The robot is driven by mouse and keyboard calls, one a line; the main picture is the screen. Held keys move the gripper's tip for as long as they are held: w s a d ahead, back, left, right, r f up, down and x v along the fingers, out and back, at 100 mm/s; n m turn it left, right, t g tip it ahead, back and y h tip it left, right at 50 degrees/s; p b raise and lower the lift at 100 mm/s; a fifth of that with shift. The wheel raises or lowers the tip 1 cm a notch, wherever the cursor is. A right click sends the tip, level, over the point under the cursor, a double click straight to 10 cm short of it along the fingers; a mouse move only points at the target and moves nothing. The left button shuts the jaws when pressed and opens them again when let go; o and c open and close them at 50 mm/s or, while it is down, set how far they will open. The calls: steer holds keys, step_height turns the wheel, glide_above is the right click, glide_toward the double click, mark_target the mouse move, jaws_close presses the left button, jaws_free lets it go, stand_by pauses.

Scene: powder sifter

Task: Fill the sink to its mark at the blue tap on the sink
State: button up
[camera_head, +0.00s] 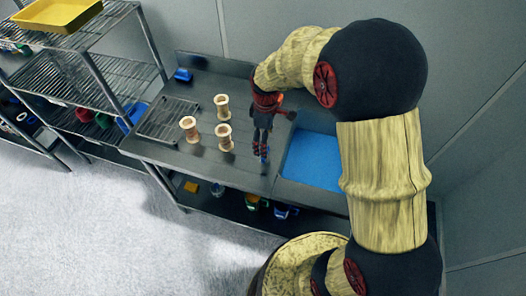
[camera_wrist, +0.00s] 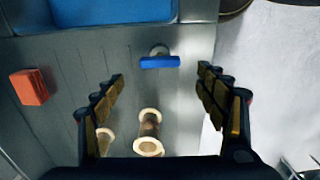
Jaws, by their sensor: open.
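The sink (camera_head: 318,160) is on the right of the counter in the head view, and its inside is plain blue. Part of it shows at the top left of the wrist view (camera_wrist: 110,12). I cannot make out a mark or a water level. The blue tap (camera_wrist: 160,62) is a blue bar on a grey round base beside the sink, near the counter's front edge. My gripper (camera_head: 260,148) points down over the counter just left of the sink. In the wrist view its open fingers (camera_wrist: 160,74) stand on either side of the tap, apart from it.
A red block (camera_wrist: 30,87) lies near the counter's back. Several wooden spools, one here (camera_head: 222,106), stand left of my gripper near a wire rack (camera_head: 168,118). A small blue object (camera_head: 183,74) is at the back left. Wire shelves (camera_head: 75,65) stand left; floor in front is clear.

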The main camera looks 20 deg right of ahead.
step_height(320, 180, down, 7)
steer(key=shift+f+b, duration=0.15)
steer(key=shift+b, duration=0.3)
steer(key=shift+c, duration=0.4)
steer(key=c, duration=1.1)
steer(key=shift+m+p, duration=0.7)
steer(key=shift+m, duration=2.3)
steer(key=o, duration=1.2)
